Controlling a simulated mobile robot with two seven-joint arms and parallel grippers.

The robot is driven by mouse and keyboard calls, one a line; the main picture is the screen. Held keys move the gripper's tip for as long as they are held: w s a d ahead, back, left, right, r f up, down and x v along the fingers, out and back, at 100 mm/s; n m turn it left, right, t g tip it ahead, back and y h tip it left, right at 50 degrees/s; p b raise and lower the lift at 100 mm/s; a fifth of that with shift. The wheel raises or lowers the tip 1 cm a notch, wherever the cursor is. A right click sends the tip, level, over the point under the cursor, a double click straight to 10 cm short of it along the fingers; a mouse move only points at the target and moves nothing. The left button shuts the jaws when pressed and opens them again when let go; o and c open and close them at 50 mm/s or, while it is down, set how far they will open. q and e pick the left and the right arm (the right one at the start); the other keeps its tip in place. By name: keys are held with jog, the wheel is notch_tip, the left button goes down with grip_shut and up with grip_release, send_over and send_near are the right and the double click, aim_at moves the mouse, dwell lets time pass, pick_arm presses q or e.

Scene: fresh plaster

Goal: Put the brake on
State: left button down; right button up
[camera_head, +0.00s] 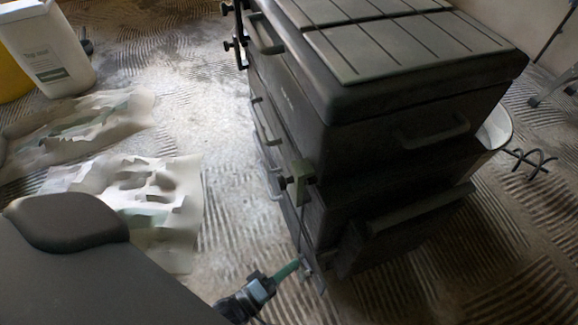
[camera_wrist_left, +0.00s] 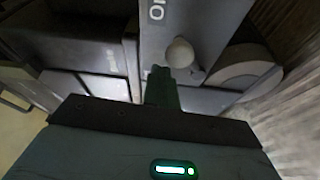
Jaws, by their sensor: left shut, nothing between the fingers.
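A dark grey tool trolley (camera_head: 415,150) with drawers and a slatted top stands right of centre in the head view. My left gripper (camera_head: 293,267) is low at its near left bottom corner, with green fingers pointing at the trolley's base. In the left wrist view the gripper (camera_wrist_left: 160,78) is shut and empty. Its tip is beside a grey lever with a round knob (camera_wrist_left: 180,53), on a grey panel (camera_wrist_left: 198,22) with light marks. I cannot tell whether the tip touches the lever. A round wheel (camera_wrist_left: 245,75) is just right of it. My right gripper is not in view.
Crumpled sheets (camera_head: 150,190) lie on the ridged floor left of the trolley. A white canister (camera_head: 48,50) stands at the top left. A pale bucket (camera_head: 497,126) is partly hidden behind the trolley, with a dark spiral tool (camera_head: 530,160) beside it.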

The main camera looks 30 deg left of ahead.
pick_arm(q)
jog(key=shift+s+d+f, duration=0.25)
jog(key=shift+d, duration=0.1)
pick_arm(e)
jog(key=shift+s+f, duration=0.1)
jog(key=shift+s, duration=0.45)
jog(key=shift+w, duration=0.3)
